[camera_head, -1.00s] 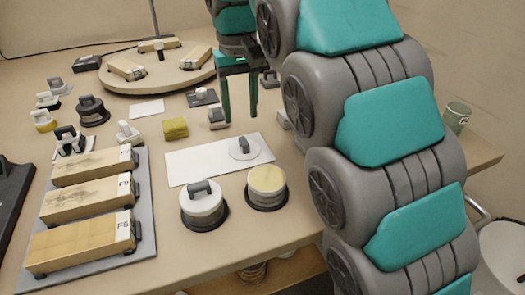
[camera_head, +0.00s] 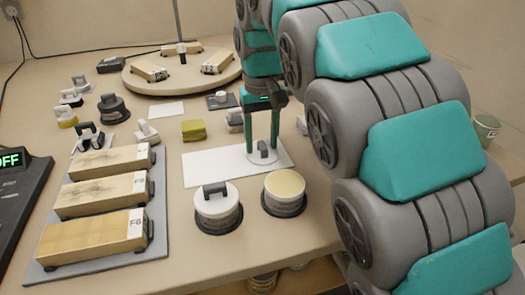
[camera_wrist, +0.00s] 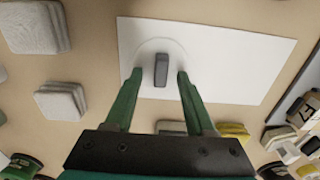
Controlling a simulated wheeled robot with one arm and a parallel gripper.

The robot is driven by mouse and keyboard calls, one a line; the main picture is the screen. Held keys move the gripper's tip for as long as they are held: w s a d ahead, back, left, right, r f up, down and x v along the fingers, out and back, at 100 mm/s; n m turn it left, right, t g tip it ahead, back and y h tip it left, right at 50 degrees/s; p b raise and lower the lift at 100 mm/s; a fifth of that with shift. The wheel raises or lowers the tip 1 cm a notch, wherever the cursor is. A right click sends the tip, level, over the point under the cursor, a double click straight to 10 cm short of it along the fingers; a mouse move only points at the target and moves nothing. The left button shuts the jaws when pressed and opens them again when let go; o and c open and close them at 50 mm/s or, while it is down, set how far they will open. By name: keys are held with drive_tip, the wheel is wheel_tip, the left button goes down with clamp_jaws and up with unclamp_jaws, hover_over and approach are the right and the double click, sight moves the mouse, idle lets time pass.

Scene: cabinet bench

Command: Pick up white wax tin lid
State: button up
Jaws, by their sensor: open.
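The white wax tin lid (camera_head: 262,157) lies flat on a white sheet (camera_head: 212,168), with its grey handle block upright on top. It also shows in the wrist view (camera_wrist: 150,87), where its white disc nearly blends with the sheet. My gripper (camera_head: 262,148) is open, with its two green fingers pointing down on either side of the lid's handle. In the wrist view the fingertips (camera_wrist: 160,74) flank the grey handle (camera_wrist: 161,70) with a gap on each side. I cannot tell whether the tips touch the disc.
An open tin (camera_head: 284,188) with pale yellow wax and a tin with a white handled lid (camera_head: 217,203) stand in front of the sheet. Wooden blocks lie on a grey board (camera_head: 60,256) at left. A round turntable (camera_head: 140,86) is at the back. A yellow sponge stack (camera_head: 194,130) sits behind the sheet.

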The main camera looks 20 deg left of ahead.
clamp_jaws()
idle(0.3)
drive_tip(key=shift+r, duration=0.1)
idle(0.4)
